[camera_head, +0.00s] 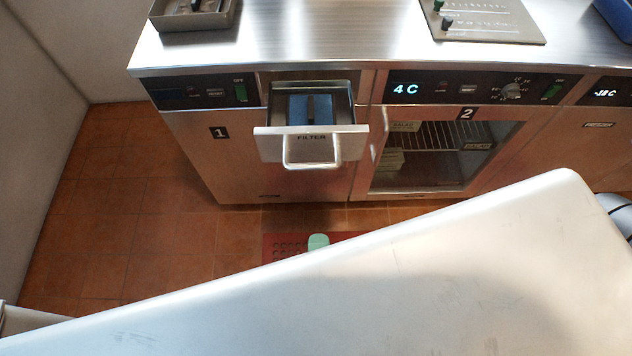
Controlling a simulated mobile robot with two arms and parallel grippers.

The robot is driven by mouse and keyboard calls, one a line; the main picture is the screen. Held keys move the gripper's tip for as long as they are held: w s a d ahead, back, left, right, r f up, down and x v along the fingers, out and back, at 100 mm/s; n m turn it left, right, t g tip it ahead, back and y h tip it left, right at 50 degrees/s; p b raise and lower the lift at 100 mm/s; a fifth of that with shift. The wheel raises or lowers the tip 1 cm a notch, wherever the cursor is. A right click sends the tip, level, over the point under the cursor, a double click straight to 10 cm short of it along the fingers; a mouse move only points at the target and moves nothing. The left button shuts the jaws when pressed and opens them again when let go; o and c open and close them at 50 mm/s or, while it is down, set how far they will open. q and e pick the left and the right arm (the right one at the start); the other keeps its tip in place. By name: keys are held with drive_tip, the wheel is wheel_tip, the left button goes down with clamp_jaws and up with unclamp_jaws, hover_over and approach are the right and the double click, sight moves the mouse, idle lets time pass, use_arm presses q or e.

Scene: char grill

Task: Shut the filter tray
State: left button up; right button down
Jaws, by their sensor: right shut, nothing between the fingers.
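The filter tray (312,141) is a metal drawer labelled FILTER, in the counter front left of centre. My left gripper is not in view.
A large pale surface (400,275) with a rounded corner fills the foreground. It hides part of a red mat (278,243) and a mint-green item (318,241). A glass-fronted fridge (435,155) stands right of the tray. Tiled floor (140,225) is clear at left.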

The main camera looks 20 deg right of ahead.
drive_tip(key=r+p+x, duration=0.1)
drive_tip(key=p+x, duration=0.2)
drive_tip(key=x, duration=1)
drive_tip(key=shift+w+d, duration=0.35)
drive_tip(key=x, duration=0.6)
drive_tip(key=r+x, duration=0.1)
drive_tip(key=x, duration=0.5)
drive_tip(key=r+p+x, duration=0.1)
drive_tip(key=x, duration=0.5)
drive_tip(key=shift+w+d+r, duration=0.15)
drive_tip(key=shift+d+r, duration=0.05)
drive_tip(key=shift+w+d, duration=0.1)
drive_tip(key=shift+w, duration=0.2)
drive_tip(key=shift+d+r, duration=0.1)
drive_tip(key=shift+r, duration=0.05)
drive_tip(key=shift+w+r, duration=0.1)
